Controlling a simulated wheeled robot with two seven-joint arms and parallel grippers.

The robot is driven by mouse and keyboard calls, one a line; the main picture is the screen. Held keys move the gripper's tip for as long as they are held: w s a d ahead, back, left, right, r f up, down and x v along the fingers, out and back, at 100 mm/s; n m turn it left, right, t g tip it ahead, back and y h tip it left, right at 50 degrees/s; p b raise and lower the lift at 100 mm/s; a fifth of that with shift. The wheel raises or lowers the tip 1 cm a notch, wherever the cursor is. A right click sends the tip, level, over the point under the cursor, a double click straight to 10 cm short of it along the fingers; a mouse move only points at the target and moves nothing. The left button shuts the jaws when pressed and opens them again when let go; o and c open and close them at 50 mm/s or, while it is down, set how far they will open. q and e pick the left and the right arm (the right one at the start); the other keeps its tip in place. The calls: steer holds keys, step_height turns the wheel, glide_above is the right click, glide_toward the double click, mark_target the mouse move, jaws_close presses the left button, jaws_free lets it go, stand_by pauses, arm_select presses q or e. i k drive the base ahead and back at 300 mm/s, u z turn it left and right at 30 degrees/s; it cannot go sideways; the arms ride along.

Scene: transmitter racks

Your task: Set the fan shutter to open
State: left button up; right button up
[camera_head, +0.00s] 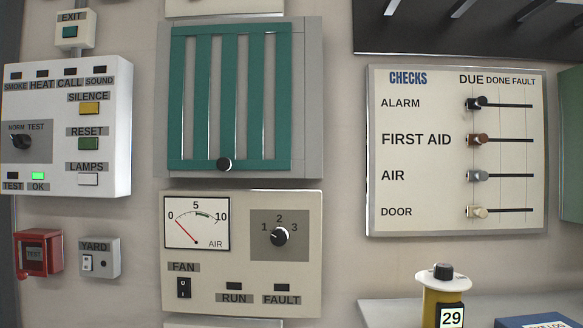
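The fan shutter (230,97) is a green slatted panel in a grey frame on the wall, at the upper middle of the head view. Its vertical green slats alternate with pale grey strips. A round black knob (224,165) sits at the middle of its bottom green bar. I cannot tell for sure from this view whether the shutter is open or closed. Neither of my grippers is in view, and nothing touches the shutter or its knob.
Below the shutter is a fan panel (180,255) with a gauge, a dial and a switch. An alarm panel (110,130) is at left, a checks board (430,225) with sliders at right. A yellow post (432,300) stands at lower right. The wall between panels is bare.

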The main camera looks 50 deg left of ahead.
mark_target(227, 162)
steer(key=z, duration=0.1)
steer(key=i, duration=0.3)
steer(key=u, duration=1.35)
